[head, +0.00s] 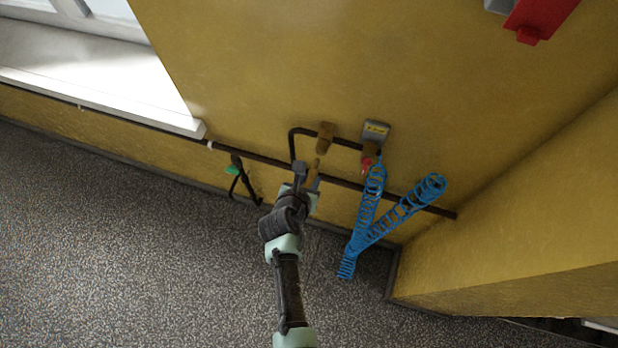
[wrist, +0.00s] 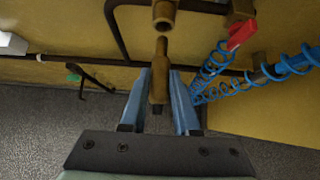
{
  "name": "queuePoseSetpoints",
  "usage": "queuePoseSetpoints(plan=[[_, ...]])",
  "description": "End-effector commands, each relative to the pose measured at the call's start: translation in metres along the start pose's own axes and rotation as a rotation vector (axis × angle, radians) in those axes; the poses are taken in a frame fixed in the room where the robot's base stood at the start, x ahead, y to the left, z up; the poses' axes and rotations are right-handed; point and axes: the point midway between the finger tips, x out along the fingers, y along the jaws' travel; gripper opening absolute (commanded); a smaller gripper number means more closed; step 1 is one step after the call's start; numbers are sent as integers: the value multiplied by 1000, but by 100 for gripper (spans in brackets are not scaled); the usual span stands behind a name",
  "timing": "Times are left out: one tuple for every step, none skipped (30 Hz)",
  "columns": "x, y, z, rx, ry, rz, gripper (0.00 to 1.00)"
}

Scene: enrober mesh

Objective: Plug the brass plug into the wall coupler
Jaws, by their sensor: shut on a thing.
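The brass plug (wrist: 159,80) is between the two fingers of my gripper (wrist: 160,92) in the wrist view, with its narrow tip pointing up toward the wall. In the head view the plug (head: 316,168) shows as a small brass piece at the end of my gripper (head: 311,184). The brass wall coupler (head: 326,134) sits on the wall just above the plug. In the wrist view its round open mouth (wrist: 164,21) faces the plug tip, with a small gap between them.
A blue coiled hose (head: 367,205) hangs close on the right, below a red fitting (head: 368,163) and a grey labelled box (head: 376,131). Dark pipes (head: 352,190) run along the wall. A green-handled fitting (head: 234,170) is left. A red box (head: 541,16) is at upper right.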

Motion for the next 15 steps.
queuePoseSetpoints(plan=[[0, 0, 1, 0, -2, 1, 0], [0, 0, 1, 0, -2, 0, 0], [0, 0, 1, 0, -2, 0, 0], [0, 0, 1, 0, -2, 0, 0], [1, 0, 2, 0, -2, 0, 0], [2, 0, 2, 0, -2, 0, 0], [2, 0, 3, 0, -2, 0, 0], [3, 0, 3, -1, -2, 0, 0], [3, 0, 4, -1, -1, 0, 0], [4, 0, 4, -1, -1, 0, 0], [4, 0, 5, -1, -2, 0, 0], [5, 0, 6, 0, -2, 0, 0], [6, 0, 6, 0, -2, 0, 0], [6, 0, 7, 0, -2, 0, 0], [7, 0, 8, 0, -2, 0, 0]])
